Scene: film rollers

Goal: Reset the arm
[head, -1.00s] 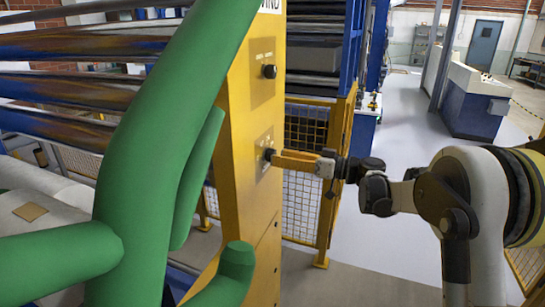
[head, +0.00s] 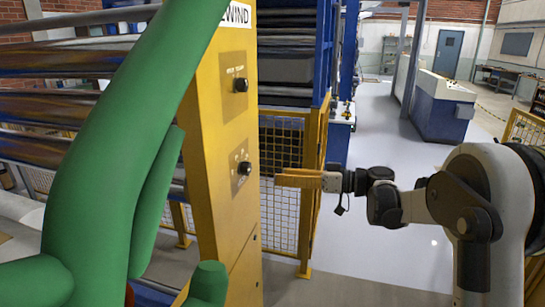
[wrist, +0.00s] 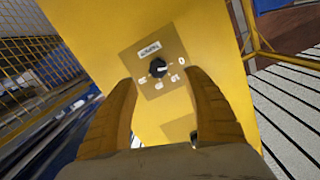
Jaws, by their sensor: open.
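My gripper (head: 280,178) is in front of the yellow machine column (head: 222,130), to the right of its lower dark knob (head: 244,168). There is a gap between the fingertips and the knob in the head view. In the wrist view, my gripper's two orange-brown fingers (wrist: 163,95) are spread apart with nothing between them. The knob (wrist: 158,67) on its tan plate shows beyond the fingertips, on the yellow column face. My arm (head: 440,205) reaches in from the right side.
A second knob (head: 241,85) sits higher on the column. A large green pipe-like shape (head: 110,150) fills the left foreground. A yellow mesh fence (head: 285,215) stands behind my gripper. Open grey floor (head: 375,150) lies to the right, with a blue and white cabinet (head: 440,108) further back.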

